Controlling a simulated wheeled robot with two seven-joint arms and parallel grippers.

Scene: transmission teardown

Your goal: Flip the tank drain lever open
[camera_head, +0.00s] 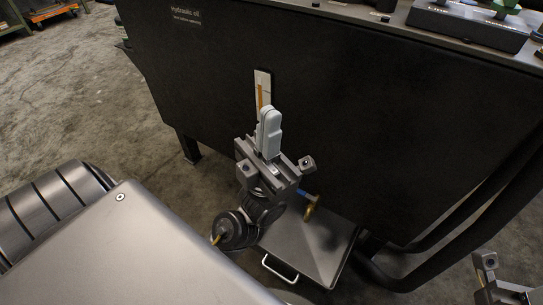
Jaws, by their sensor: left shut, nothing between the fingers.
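The black tank (330,110), labelled "Hydraulic oil", fills the upper middle of the head view. A drain valve with a brass body (310,211) sits low at its front, and its blue lever (308,194) shows partly behind my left gripper. My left gripper (269,116) is shut and empty, its pale fingers together in front of the tank's level gauge, above and left of the lever. It looks apart from the lever, though depth is hard to judge. My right gripper (497,280) is only partly in view at the lower right corner; its fingertips do not show.
A grey drain pan (325,250) with a white handle lies on the floor below the valve. A level gauge (263,85) with a yellow column is on the tank face. Black curved tubing (430,245) runs at the right. Open floor lies left.

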